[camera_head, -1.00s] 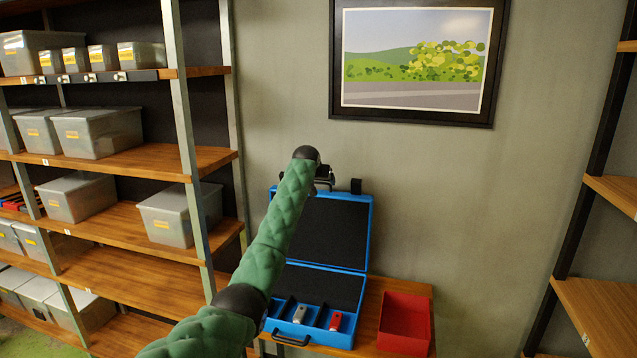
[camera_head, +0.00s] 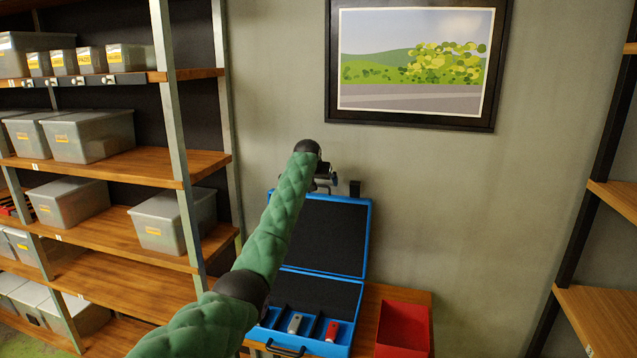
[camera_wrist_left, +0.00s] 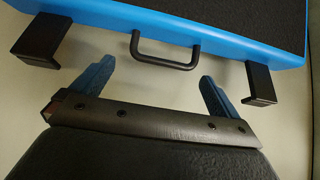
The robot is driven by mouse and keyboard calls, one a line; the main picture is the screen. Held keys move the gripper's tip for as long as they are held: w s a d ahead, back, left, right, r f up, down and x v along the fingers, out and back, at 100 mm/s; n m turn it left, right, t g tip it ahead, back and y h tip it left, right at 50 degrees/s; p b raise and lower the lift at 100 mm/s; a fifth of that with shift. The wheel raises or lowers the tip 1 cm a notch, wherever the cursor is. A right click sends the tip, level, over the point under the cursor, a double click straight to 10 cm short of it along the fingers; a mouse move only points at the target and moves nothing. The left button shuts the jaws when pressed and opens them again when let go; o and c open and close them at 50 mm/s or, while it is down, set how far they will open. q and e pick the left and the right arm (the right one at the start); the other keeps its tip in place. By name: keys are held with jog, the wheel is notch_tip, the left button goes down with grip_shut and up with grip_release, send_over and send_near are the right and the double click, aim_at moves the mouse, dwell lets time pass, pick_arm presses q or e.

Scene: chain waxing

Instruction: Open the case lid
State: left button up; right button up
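The blue case (camera_head: 361,312) stands open on a wooden table. Its blue-rimmed lid (camera_head: 369,240), black inside, is raised and stands near the wall. My left gripper (camera_head: 325,178) is at the lid's top edge, partly hidden behind my green arm. In the left wrist view its two blue fingers (camera_wrist_left: 155,71) are spread, with nothing between them. The lid's blue edge (camera_wrist_left: 225,52) is just beyond them, with a black handle (camera_wrist_left: 190,65) between two black latches (camera_wrist_left: 38,40). The fingers look apart from the handle. My right gripper is not in view.
A grey tool (camera_head: 295,323) and a red tool (camera_head: 332,331) lie in the case's compartments. An open red bin (camera_head: 403,328) stands right of the case. Shelves with clear boxes (camera_head: 92,136) are on the left, another shelf (camera_head: 600,310) on the right. A framed picture (camera_head: 415,125) hangs above.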

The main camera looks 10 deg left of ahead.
pick_arm(q)
jog(key=shift+f, duration=0.1)
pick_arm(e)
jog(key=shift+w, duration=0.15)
pick_arm(q)
jog(key=shift+s+a+r+b, duration=0.1)
jog(key=shift+s+r+b, duration=0.15)
jog(key=shift+s+b, duration=0.15)
jog(key=b+v, duration=0.3)
jog(key=v, duration=0.4)
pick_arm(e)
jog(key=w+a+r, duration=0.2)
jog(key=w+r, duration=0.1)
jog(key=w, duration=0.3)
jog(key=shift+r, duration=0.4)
pick_arm(q)
jog(key=shift+w+r, duration=0.1)
jog(key=shift+w, duration=0.05)
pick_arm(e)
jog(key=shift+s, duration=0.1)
